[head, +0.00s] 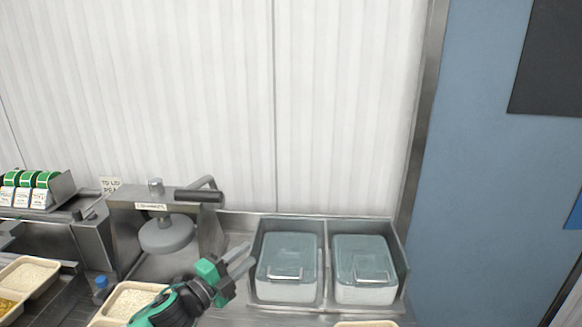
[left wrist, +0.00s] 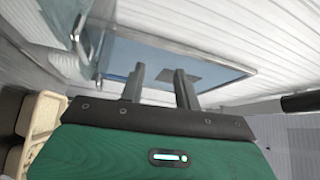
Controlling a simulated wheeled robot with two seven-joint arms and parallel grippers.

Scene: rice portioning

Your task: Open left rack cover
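The left rack cover (head: 287,252) is a clear bluish lid with a metal handle (head: 287,275) near its front edge. It lies closed over a white container in the left bay of the steel rack (head: 324,302). My left gripper (head: 243,258) is just left of this rack, its fingers pointing toward the cover and apart from the handle. In the left wrist view its two fingers (left wrist: 160,82) stand apart with nothing between them. A bluish panel shows beyond them; I cannot tell there whether it is the cover. My right gripper is out of view.
The right rack cover (head: 363,256) lies closed beside the left one. A steel press (head: 165,232) with a dark handle stands left of my gripper. Trays of rice (head: 130,300) and a blue-capped bottle (head: 101,287) are at the lower left. A white wall rises behind.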

